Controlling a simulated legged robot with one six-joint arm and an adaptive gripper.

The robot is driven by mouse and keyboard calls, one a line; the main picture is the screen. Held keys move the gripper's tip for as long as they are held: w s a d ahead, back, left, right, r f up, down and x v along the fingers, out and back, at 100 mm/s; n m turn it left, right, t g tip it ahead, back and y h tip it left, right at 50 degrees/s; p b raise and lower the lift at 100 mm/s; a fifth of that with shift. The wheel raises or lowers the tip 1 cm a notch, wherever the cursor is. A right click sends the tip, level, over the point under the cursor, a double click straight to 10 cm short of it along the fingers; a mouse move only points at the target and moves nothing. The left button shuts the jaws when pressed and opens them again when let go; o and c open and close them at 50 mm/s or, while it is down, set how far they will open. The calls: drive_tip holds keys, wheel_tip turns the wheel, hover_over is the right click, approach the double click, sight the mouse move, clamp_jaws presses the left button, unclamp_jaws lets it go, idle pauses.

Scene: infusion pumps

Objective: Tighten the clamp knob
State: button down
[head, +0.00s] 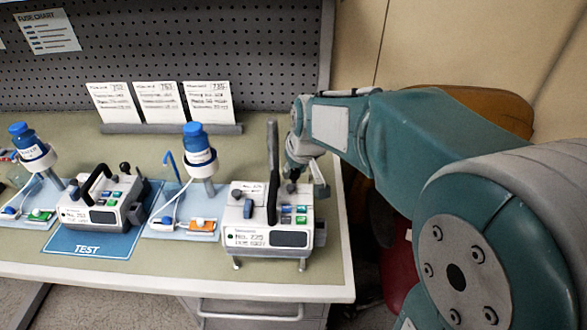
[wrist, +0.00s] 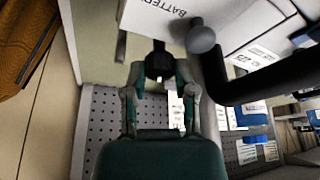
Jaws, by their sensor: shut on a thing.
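The white infusion pump No. 225 (head: 262,215) stands at the right end of the bench, with its black handle (head: 272,170) upright. My gripper (head: 300,175) is at the pump's upper right side, just right of the handle. In the wrist view, my gripper (wrist: 160,82) is shut on a black clamp knob (wrist: 158,62) beside the white pump body. The handle (wrist: 214,78) shows close to the right of the fingers. In the head view, my gripper mostly hides the knob.
A second pump (head: 98,208) stands on a blue TEST mat (head: 88,245) to the left. Blue-capped bottles (head: 198,145) stand on holders. Cards (head: 160,103) lean before the pegboard (head: 200,60). The bench's right edge (head: 342,235) is close to my gripper.

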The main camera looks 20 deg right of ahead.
drive_tip(key=shift+s, duration=0.1)
drive_tip(key=c, duration=0.7)
unclamp_jaws()
drive_tip(key=v, duration=1.1)
drive_tip(key=shift+s+r, duration=0.1)
drive_tip(key=shift+r, duration=0.3)
drive_tip(key=s+f, duration=0.2)
drive_tip(key=s, duration=0.3)
drive_tip(key=s+f+m, duration=0.1)
drive_tip(key=s+f, duration=0.1)
drive_tip(key=s, duration=0.3)
drive_tip(key=s+f+m+t, duration=0.1)
drive_tip(key=s+f, duration=0.1)
drive_tip(key=s, duration=0.4)
drive_tip(key=shift+a+h, duration=0.15)
drive_tip(key=shift+h, duration=0.25)
